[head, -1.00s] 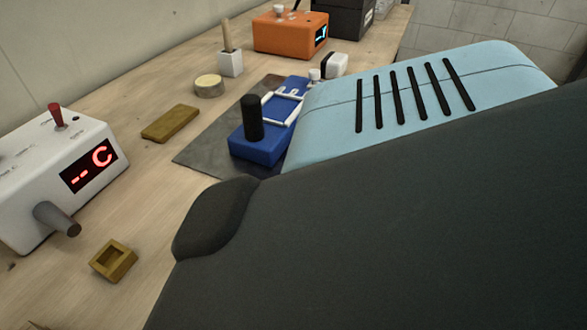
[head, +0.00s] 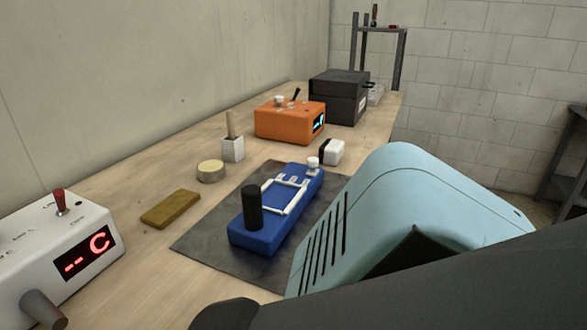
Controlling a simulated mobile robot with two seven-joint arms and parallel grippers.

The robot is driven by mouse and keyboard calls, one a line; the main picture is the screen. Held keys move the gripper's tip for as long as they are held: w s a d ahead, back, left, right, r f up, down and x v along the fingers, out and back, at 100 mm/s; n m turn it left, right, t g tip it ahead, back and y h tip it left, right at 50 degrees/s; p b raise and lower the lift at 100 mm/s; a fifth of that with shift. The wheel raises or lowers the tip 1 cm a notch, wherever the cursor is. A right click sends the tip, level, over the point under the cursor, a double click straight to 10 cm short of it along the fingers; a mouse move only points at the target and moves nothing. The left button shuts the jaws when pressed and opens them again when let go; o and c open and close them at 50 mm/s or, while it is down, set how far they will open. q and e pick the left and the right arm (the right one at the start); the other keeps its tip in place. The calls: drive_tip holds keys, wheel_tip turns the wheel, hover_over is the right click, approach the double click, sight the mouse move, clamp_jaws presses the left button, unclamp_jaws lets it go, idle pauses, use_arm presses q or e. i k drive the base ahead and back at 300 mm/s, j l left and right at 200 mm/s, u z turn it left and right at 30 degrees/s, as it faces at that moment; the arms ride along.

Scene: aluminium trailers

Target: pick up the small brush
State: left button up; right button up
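A wooden stick (head: 231,123) stands upright in a small white holder (head: 232,149) on the wooden bench. Its lower end is hidden inside the holder, so I cannot tell whether it is the small brush. No bristles show anywhere in the head view. A large light-blue and dark arm link of mine covers the lower right of the view. Neither of my grippers shows.
A blue fixture (head: 262,232) with a black knob lies on a dark mat (head: 205,240). Around it are a white soldering station (head: 45,235), a brown block (head: 171,209), a round tin (head: 211,171), a white-and-black block (head: 331,151), an orange unit (head: 289,121) and a black box (head: 339,96).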

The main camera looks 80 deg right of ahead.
sight(229, 113)
drive_tip(key=z, duration=1.95)
